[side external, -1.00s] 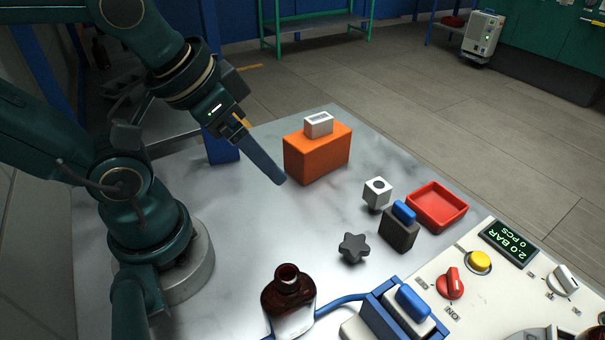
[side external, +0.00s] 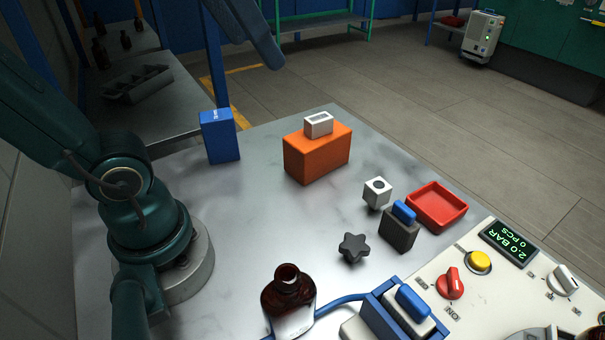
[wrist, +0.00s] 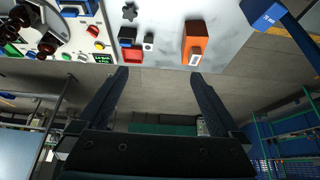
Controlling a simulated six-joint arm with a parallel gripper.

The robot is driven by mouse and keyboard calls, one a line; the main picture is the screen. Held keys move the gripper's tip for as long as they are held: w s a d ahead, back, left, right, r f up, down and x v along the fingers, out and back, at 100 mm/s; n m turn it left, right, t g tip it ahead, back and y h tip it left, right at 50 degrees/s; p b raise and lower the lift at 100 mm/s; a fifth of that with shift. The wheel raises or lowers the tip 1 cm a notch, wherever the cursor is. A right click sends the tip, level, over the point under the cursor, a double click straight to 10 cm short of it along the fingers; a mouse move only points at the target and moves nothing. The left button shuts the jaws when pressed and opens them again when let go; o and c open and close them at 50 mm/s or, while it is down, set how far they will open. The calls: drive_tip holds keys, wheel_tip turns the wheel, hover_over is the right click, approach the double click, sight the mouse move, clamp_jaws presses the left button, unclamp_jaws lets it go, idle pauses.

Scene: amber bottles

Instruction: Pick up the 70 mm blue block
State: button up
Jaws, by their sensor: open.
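The blue block (side external: 221,138) stands upright on the metal table near its far left edge in the side view, with small white print near its top. It also shows at the top right of the wrist view (wrist: 263,13). My gripper (side external: 254,50) is high at the top of the side view, above and apart from the block; only its fingers show there. In the wrist view my gripper (wrist: 158,74) is open, with nothing between its fingers, and the block lies to the right of them.
An orange block (side external: 313,157) with a small white piece (side external: 318,125) on top stands right of the blue block. Nearer are a white cube (side external: 377,193), a red tray (side external: 437,207), a grey-and-blue block (side external: 399,231), a star knob (side external: 353,247) and an amber bottle (side external: 288,303). Table between is clear.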

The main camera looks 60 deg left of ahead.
wheel_tip(320, 180, up, 3)
drive_tip(key=m+g+y, duration=0.2)
drive_tip(key=m+y, duration=1.1)
drive_tip(key=m, duration=0.8)
hover_over(222, 142)
drive_tip(key=s+d, duration=0.1)
drive_tip(key=d, duration=0.4)
drive_tip(key=f, duration=2.8)
drive_tip(key=shift+s+d+f, duration=0.15)
drive_tip(key=shift+d+f, duration=0.05)
drive_tip(key=shift+f, duration=0.05)
drive_tip(key=shift+x, duration=3.4)
drive_tip(key=shift+s+f+x, duration=0.15)
drive_tip(key=shift+x, duration=1.2)
drive_tip(key=shift+s+f+x, duration=0.15)
drive_tip(key=shift+x, duration=1.15)
drive_tip(key=shift+d, duration=0.1)
drive_tip(key=c, duration=1.4)
